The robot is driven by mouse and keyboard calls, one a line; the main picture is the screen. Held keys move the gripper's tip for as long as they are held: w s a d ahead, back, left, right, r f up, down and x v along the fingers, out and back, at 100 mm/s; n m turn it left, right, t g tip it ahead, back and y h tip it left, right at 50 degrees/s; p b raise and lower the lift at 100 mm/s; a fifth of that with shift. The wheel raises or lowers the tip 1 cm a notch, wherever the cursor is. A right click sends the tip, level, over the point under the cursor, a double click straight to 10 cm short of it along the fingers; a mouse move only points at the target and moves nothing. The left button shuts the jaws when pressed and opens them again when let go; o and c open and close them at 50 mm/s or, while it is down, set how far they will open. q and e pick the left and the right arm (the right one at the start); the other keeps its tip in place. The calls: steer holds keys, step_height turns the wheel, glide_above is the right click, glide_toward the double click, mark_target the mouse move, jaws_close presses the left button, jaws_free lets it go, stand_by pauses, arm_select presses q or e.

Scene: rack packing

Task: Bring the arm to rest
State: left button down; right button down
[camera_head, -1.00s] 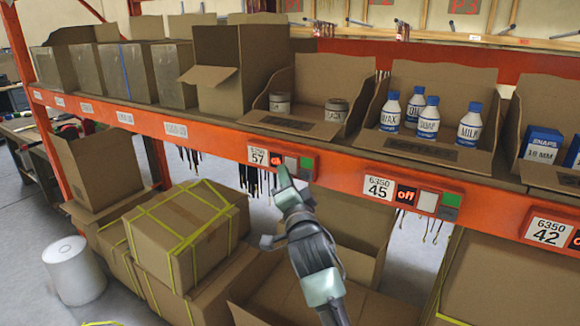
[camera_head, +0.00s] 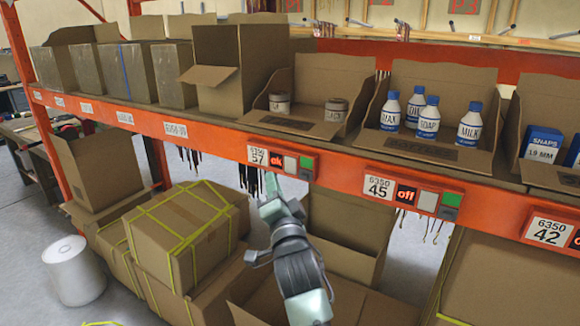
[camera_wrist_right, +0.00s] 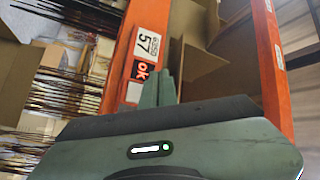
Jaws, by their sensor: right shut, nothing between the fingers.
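My right gripper (camera_head: 270,186) is shut and empty. In the head view it is just below the orange shelf beam, under the label panel marked 57 (camera_head: 280,160), and apart from it. The panel's small display reads "ok". In the right wrist view the closed fingers (camera_wrist_right: 158,88) show in front of the orange beam, close to the same 57 label (camera_wrist_right: 147,43) and its "ok" display. My left gripper is in neither view.
The orange beam (camera_head: 215,140) runs across above my arm. Open bins with tins (camera_head: 335,110) and bottles (camera_head: 470,122) stand on the shelf. Below are a strapped carton (camera_head: 185,230) and open boxes (camera_head: 345,235). A white cylinder (camera_head: 74,270) stands on the floor at left.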

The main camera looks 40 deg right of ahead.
stand_by(0.5)
steer(key=w+a+f+n+g+y, duration=0.2)
steer(key=a+f+n, duration=0.1)
steer(key=f, duration=0.9)
steer(key=w+a+f+n+g+y, duration=0.2)
steer(key=a+f+n, duration=0.1)
steer(key=f, duration=1)
steer(key=s+a+f+n+g+y, duration=0.1)
steer(key=s+a+f+n, duration=0.15)
steer(key=f, duration=0.55)
steer(key=s+a+f+n+g+y+b, duration=0.1)
steer(key=s+f+g, duration=0.15)
steer(key=f, duration=0.55)
steer(key=s+a+f+n+y, duration=0.1)
steer(key=s+a+f, duration=0.15)
steer(key=f, duration=0.45)
steer(key=s+a+f+n+g+y+b, duration=0.15)
steer(key=s+f+n+g, duration=0.4)
steer(key=s+f, duration=1.75)
steer(key=s+f+n+g, duration=0.1)
steer(key=s+f, duration=0.3)
steer(key=s, duration=0.8)
steer(key=s+f+n+g, duration=0.1)
steer(key=s+f+g, duration=0.3)
steer(key=s, duration=0.8)
steer(key=shift+s+d+n, duration=0.25)
steer(key=shift+d+n, duration=0.05)
steer(key=shift+d, duration=0.15)
steer(key=shift+f+h, duration=0.1)
steer(key=shift+h, duration=0.15)
